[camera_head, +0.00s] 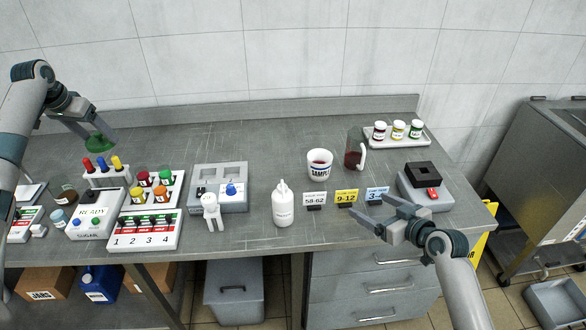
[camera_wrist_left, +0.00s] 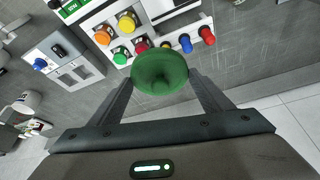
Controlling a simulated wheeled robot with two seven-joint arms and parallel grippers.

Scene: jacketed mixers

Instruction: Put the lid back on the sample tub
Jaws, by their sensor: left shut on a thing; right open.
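My left gripper (camera_head: 96,135) is up at the far left, shut on a round green lid-like piece (camera_head: 99,144), well away from the tub. In the left wrist view the green piece (camera_wrist_left: 160,72) sits between the fingertips, domed with a raised centre. My right gripper (camera_head: 370,212) is open and empty near the bench's front edge, below the tub and to its right.
A jug (camera_head: 353,153) with dark red contents stands just right of the tub. A white bottle (camera_head: 283,205) and label stands (camera_head: 315,199) are in front. Racks of coloured caps (camera_head: 150,199) and a grey device (camera_head: 219,185) fill the left. Bench behind the tub is clear.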

